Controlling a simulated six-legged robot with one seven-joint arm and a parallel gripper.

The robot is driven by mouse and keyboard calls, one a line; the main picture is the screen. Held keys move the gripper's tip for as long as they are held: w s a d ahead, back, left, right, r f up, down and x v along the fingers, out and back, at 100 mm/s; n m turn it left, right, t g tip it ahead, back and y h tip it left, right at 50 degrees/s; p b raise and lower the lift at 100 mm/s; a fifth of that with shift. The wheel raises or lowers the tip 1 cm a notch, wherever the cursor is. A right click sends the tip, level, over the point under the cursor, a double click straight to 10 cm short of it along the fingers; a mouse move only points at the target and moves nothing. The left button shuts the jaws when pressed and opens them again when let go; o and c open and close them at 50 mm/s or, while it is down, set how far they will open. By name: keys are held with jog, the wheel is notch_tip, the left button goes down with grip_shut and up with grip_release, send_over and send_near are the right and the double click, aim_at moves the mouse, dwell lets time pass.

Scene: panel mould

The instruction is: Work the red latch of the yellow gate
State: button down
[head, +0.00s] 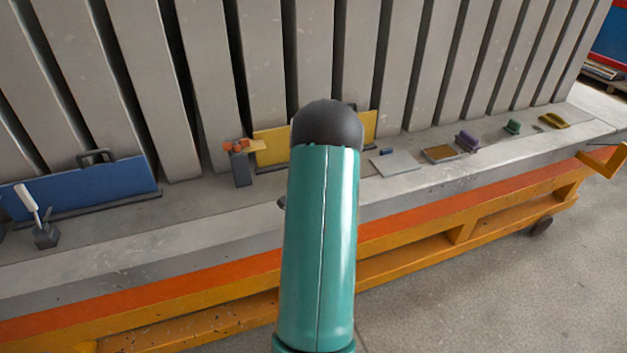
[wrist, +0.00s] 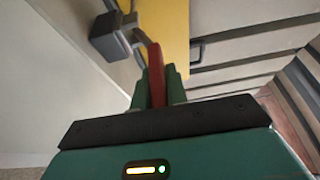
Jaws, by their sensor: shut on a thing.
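The yellow gate (head: 272,147) stands on the ledge against the grey ribs, its middle hidden behind my teal arm in the head view. In the wrist view, the gate (wrist: 168,22) is beyond the fingers. The red latch (wrist: 156,72) is a lever joined to a dark block (wrist: 110,38) beside the gate. My gripper (wrist: 155,88) is shut on the red lever, one green finger on each side of it. In the head view my arm hides the gripper and the red lever.
A blue gate (head: 90,190) and a white-handled latch (head: 30,202) are at left. A dark post (head: 241,168) with an orange top stands left of the yellow gate.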

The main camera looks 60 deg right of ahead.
jog(key=shift+d, duration=0.1)
jog(key=c, duration=1.4)
grip_release()
jog(key=shift+w+d+f, duration=0.1)
jog(key=v, duration=1.4)
